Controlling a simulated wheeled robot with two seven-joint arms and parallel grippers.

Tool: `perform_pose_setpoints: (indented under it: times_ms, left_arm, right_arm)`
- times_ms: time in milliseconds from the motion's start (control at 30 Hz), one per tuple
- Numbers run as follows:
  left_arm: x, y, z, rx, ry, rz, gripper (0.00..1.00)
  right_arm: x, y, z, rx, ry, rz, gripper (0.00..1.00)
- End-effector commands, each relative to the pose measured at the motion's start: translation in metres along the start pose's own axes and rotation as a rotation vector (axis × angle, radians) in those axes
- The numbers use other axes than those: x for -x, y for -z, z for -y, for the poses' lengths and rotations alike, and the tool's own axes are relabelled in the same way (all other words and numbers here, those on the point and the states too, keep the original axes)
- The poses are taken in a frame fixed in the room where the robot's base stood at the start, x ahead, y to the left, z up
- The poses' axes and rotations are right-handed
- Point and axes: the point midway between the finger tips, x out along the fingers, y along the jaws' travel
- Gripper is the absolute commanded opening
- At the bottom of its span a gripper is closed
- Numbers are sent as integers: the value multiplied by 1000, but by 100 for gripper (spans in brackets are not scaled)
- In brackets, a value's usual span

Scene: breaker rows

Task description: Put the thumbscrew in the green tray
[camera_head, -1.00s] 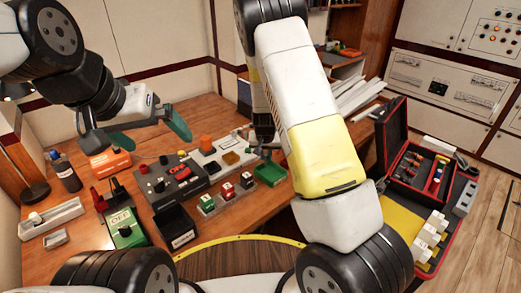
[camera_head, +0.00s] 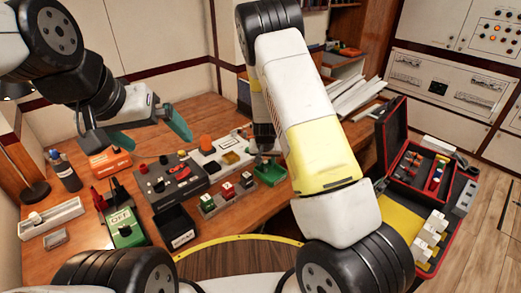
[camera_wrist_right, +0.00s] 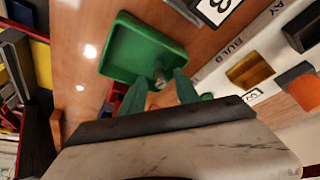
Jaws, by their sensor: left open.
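The green tray (camera_head: 271,176) is on the wooden table in the head view, beside the right arm. It fills the upper left of the right wrist view (camera_wrist_right: 128,50). A small metallic thumbscrew (camera_wrist_right: 159,77) shows at the tray's near corner, between my right gripper's fingertips (camera_wrist_right: 161,80). Those green fingers stand apart with gaps beside the screw. Whether the screw rests on the tray floor is unclear. In the head view the right fingers are mostly hidden by the arm. My left gripper (camera_head: 150,133) is open and empty above the back left of the table.
A grey rack with several block switches (camera_head: 228,197) stands just left of the tray. A white panel (camera_head: 222,157) and a dark control box (camera_head: 172,178) lie behind it. An open red-lined case (camera_head: 392,150) is at right. A black bin (camera_head: 176,228) stands near the front edge.

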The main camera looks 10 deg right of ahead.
Motion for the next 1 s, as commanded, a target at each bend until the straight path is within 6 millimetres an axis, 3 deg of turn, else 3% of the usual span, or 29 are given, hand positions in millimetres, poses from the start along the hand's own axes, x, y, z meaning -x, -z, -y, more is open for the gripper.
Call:
perform_pose_setpoints:
  times_ms: [167,500,867,1000]
  left_arm:
    - [0,0,0,0,0,0,100]
    - [0,0,0,0,0,0,100]
    - [0,0,0,0,0,0,100]
    - [0,0,0,0,0,0,100]
  right_arm:
    - [19,2,1,1,1,-2,38]
    - [91,1,2,1,2,-3,38]
    - [133,0,-1,-12,24,9,38]
    - [172,-7,-3,-34,105,35,38]
